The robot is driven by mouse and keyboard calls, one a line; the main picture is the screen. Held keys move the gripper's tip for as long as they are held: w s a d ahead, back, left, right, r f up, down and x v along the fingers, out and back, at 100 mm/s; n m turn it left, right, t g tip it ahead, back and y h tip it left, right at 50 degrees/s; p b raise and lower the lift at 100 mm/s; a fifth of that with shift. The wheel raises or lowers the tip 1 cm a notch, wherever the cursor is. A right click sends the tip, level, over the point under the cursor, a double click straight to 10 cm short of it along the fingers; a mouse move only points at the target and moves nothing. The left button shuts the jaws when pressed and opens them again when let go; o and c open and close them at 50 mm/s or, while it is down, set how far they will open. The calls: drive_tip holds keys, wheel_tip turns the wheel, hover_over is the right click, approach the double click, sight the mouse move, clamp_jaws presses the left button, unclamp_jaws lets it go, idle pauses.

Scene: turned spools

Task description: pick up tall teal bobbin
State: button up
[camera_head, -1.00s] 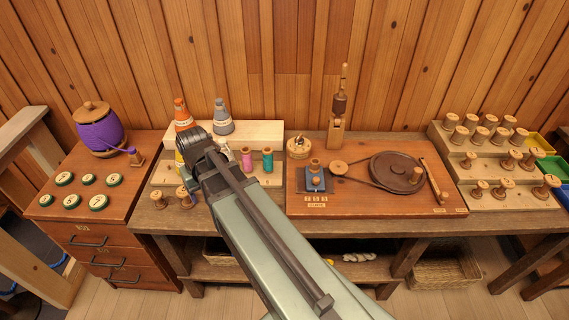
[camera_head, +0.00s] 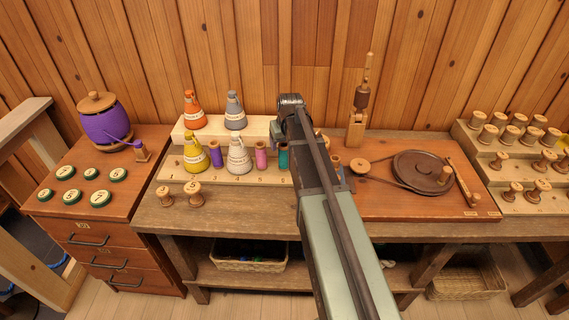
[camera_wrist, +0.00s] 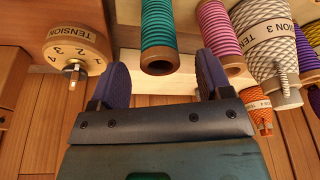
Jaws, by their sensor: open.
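The tall teal bobbin (camera_head: 283,155) stands upright near the right end of the numbered spool rack (camera_head: 213,173), partly hidden behind my arm. In the wrist view the teal bobbin (camera_wrist: 158,28) shows large, its wooden end with a dark hole facing my gripper (camera_wrist: 160,78). My gripper is open, with its two dark pads apart. The bobbin's near end lies about between the fingertips, with gaps on both sides and no contact visible. In the head view the fingers are hard to make out by my arm.
The pink bobbin (camera_wrist: 217,32) stands close beside the teal one, with a white Tension 3 cone (camera_wrist: 265,45) beyond it. A wooden tension dial (camera_wrist: 77,46) is on the other side. The winder board (camera_head: 375,205) lies right of my arm.

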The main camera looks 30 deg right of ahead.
sight(283, 151)
drive_tip(key=b+x, duration=0.5)
drive_tip(key=shift+s+f, duration=0.15)
drive_tip(key=shift+f, duration=0.05)
drive_tip(key=shift+r, duration=0.25)
drive_tip(key=shift+c, duration=0.3)
drive_tip(key=c, duration=1)
